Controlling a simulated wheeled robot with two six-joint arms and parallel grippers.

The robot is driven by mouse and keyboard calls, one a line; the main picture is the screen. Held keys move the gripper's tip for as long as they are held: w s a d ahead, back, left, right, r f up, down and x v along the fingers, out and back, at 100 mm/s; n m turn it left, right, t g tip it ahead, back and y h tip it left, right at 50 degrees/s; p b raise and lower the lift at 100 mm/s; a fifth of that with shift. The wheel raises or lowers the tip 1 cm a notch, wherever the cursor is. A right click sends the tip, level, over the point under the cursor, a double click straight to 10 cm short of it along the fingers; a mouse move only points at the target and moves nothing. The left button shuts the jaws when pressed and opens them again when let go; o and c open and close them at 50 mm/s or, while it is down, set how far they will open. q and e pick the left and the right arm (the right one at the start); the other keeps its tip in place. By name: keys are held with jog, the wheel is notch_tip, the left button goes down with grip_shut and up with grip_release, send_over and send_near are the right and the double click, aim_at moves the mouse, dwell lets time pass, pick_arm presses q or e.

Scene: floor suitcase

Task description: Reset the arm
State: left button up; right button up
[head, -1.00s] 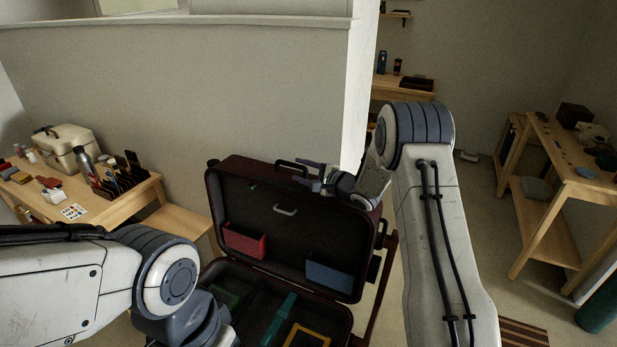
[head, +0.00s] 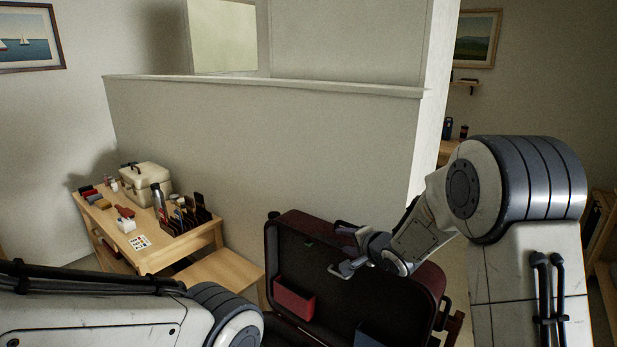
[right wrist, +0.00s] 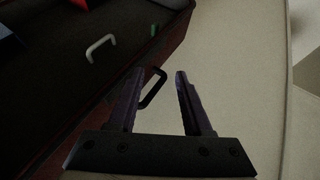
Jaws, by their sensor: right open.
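My right gripper (head: 345,230) is at the top edge of the open suitcase lid (head: 284,245). In the right wrist view its two purple fingers (right wrist: 160,82) are apart with nothing held between them. The suitcase's black carry handle (right wrist: 153,92) shows beyond and between the fingers; I cannot tell if it touches one. A pale handle (right wrist: 101,47) is on the inside of the lid. My left arm comes in at the lower left, and its gripper is out of view.
A red pocket (head: 293,298) and a partly seen blue pocket are inside the lid. A wooden desk (head: 150,262) at left carries a cream case (head: 146,180), a bottle (head: 158,198) and a dark rack. A low wall (head: 260,150) stands behind the suitcase.

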jog(key=s+a+n+g+h, duration=0.1)
jog(key=s+a+n+g, duration=0.3)
jog(key=s, duration=0.6)
jog(key=s+a+n+g+h, duration=0.2)
jog(key=s+a+n, duration=0.3)
jog(key=s, duration=0.5)
jog(key=s+d+n+g, duration=0.1)
jog(key=s+n+g, duration=0.4)
jog(key=s, duration=1.7)
jog(key=f+n, duration=0.1)
jog(key=n, duration=0.3)
jog(key=shift+n+g, duration=0.4)
